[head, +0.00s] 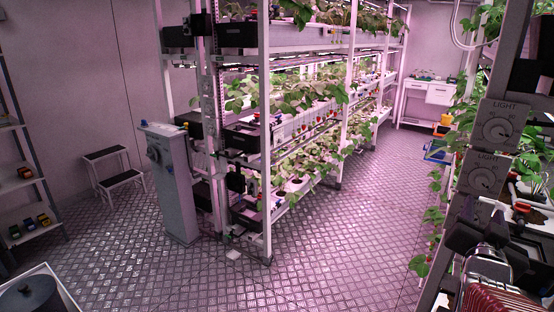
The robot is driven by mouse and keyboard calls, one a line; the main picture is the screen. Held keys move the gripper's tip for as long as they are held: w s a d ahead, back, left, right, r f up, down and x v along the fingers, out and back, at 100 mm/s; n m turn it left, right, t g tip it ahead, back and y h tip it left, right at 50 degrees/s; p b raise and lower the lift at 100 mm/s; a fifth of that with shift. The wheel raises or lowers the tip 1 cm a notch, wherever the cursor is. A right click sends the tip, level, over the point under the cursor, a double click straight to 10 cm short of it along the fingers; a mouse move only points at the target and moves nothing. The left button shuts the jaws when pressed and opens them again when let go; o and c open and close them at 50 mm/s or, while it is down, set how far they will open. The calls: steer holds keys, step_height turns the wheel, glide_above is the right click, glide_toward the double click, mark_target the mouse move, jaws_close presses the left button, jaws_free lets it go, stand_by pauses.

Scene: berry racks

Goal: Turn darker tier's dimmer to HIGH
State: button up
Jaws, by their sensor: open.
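Two grey dimmer boxes marked LIGHT are mounted one above the other on the post of the right rack (449,235). The upper dimmer (497,128) has a round knob facing me. The lower dimmer (483,178) has a similar knob. The small scale marks are too small to read, so I cannot tell either setting. My gripper (482,208) is at the lower right, just below the lower dimmer in the picture. Its dark fingers are apart with nothing between them. I cannot tell whether they touch the box. Which tier is darker is not clear from here.
A long planted rack (265,150) stands in the middle. A grey pedestal (172,185) and a step stool (118,170) stand left of it. Leafy plants (425,235) hang beside the right rack. The patterned floor aisle (350,235) between racks is clear.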

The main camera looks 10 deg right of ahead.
mark_target(481, 183)
steer(key=n, duration=0.3)
steer(key=shift+f, duration=0.2)
steer(key=shift+d, duration=0.1)
steer(key=shift+x, duration=6.85)
steer(key=shift+f, duration=0.1)
steer(key=shift+c, duration=0.3)
steer(key=c, duration=1)
steer(key=shift+m, duration=0.3)
